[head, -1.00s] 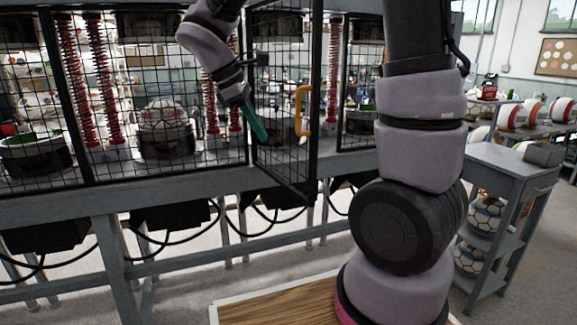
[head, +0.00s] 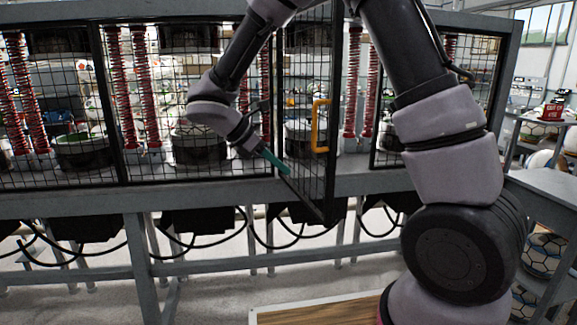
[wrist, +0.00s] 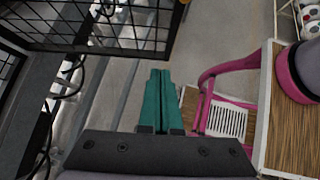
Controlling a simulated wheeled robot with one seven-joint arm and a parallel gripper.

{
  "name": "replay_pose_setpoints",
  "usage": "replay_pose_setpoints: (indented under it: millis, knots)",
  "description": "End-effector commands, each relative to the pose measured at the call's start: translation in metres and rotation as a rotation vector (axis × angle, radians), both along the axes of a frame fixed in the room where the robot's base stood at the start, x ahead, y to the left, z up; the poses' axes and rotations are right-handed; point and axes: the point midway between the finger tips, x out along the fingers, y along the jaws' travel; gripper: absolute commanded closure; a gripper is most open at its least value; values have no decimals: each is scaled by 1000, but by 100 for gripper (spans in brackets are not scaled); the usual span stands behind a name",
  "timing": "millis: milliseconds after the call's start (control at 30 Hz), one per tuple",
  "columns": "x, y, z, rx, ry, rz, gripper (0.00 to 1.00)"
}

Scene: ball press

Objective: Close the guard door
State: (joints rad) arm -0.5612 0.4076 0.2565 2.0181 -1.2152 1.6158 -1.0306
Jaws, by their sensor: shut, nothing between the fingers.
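The guard door (head: 308,178) is a black-framed wire mesh panel in the head view. It stands open, swung outward from the press frame, with an orange handle (head: 320,126) near its free edge. The door's mesh also shows at the top left of the wrist view (wrist: 100,22). My gripper (head: 284,169) has teal fingers held together and empty. It is at the left face of the door, low and near the hinge side in the picture; I cannot tell whether it touches the mesh. The shut fingers also show in the wrist view (wrist: 158,88).
Fixed mesh panels (head: 60,100) cover the press, with red springs and balls behind them. A grey cart (head: 545,190) with balls stands at the right.

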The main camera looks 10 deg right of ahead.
Motion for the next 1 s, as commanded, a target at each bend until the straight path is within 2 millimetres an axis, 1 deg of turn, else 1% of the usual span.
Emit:
replay_pose_setpoints:
  millis: [33,100,333,500,600,733,1000]
  knots:
    - [1,-9,-8,-4,4,-3,100]
    - [3,-20,-18,-3,4,-3,100]
    - [10,-53,-53,-1,3,-4,100]
    - [15,-77,-51,0,0,-4,100]
    - [17,-85,-51,1,0,-4,100]
    - [18,-90,-51,1,-1,-3,100]
    - [18,-90,-51,1,-1,-1,100]
